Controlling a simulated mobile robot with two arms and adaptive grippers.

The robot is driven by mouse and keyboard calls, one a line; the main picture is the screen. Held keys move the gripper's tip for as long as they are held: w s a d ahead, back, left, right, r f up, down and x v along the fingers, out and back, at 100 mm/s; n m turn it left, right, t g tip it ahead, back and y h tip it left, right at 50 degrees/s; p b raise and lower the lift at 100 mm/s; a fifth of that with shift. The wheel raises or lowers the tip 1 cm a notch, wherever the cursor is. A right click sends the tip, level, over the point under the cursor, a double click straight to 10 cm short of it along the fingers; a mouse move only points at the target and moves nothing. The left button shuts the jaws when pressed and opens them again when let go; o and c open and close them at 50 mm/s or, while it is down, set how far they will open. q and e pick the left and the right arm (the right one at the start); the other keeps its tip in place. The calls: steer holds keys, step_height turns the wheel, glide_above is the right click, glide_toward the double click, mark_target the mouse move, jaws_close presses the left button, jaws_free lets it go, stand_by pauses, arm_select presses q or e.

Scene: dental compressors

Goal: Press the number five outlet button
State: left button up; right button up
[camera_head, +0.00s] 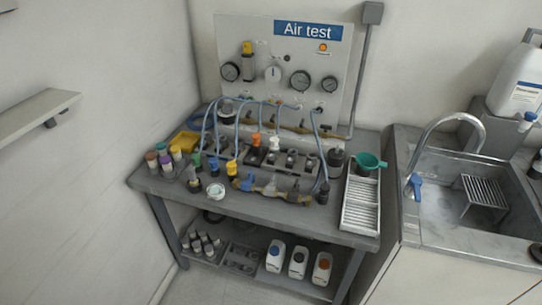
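The white air test panel (232,32) stands upright at the back of the grey bench (150,183). It carries several round gauges, such as the right one (329,85), and a white dial (273,73). Several coloured outlets sit below it along blue hoses (205,128). A row of dark blocks (291,158) with knob-like tops lies in the middle of the bench. No outlet numbers are readable, so I cannot tell which part is the number five button. Neither of my grippers is in view.
Small bottles with coloured caps (165,161) stand at the bench's left. A white slatted tray (360,205) and green funnel (369,161) are at its right. A sink (436,200) with a tap adjoins. White containers (297,262) stand on the lower shelf.

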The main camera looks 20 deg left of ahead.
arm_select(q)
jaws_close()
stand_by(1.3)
